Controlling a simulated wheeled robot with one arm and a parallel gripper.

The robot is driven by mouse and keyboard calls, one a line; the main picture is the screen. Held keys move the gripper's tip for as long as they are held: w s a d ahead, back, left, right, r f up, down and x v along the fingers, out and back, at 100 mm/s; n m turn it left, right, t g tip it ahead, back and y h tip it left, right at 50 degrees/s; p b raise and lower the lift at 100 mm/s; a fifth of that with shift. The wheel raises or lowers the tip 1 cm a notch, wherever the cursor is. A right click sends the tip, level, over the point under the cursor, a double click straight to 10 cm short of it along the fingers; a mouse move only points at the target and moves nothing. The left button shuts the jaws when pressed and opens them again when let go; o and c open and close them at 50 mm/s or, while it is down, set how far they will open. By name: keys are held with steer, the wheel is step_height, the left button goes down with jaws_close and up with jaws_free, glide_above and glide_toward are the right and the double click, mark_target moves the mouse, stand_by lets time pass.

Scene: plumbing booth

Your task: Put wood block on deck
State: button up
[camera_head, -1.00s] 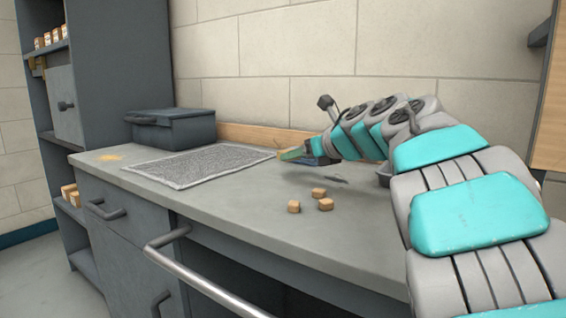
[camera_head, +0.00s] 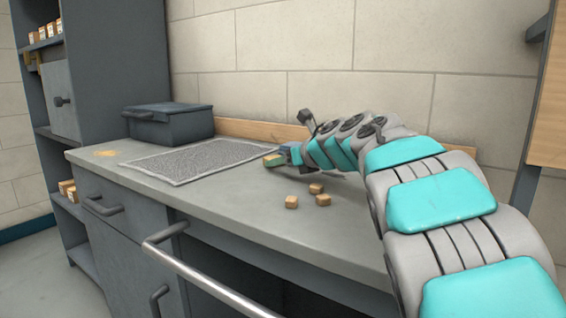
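Three small tan wood blocks lie close together on the grey countertop (camera_head: 235,206): a left one (camera_head: 291,201), a rear one (camera_head: 316,188) and a right one (camera_head: 323,199). My gripper (camera_head: 274,160) is beyond and to the left of them, low near the right corner of the speckled grey mat (camera_head: 195,160). A small green and tan shape shows at its tip. I cannot tell whether this is a held block or part of the gripper. The fingers are too small to tell open or shut. Nothing is labelled as a deck.
A dark grey toolbox (camera_head: 168,126) stands at the counter's back left, behind the mat. A wooden strip (camera_head: 262,130) runs along the wall. A metal rail (camera_head: 215,285) sticks out along the counter's front. A shelf unit (camera_head: 115,60) stands at left. The mat is bare.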

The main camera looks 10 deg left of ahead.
steer(key=shift+f, duration=0.15)
steer(key=o, duration=1.3)
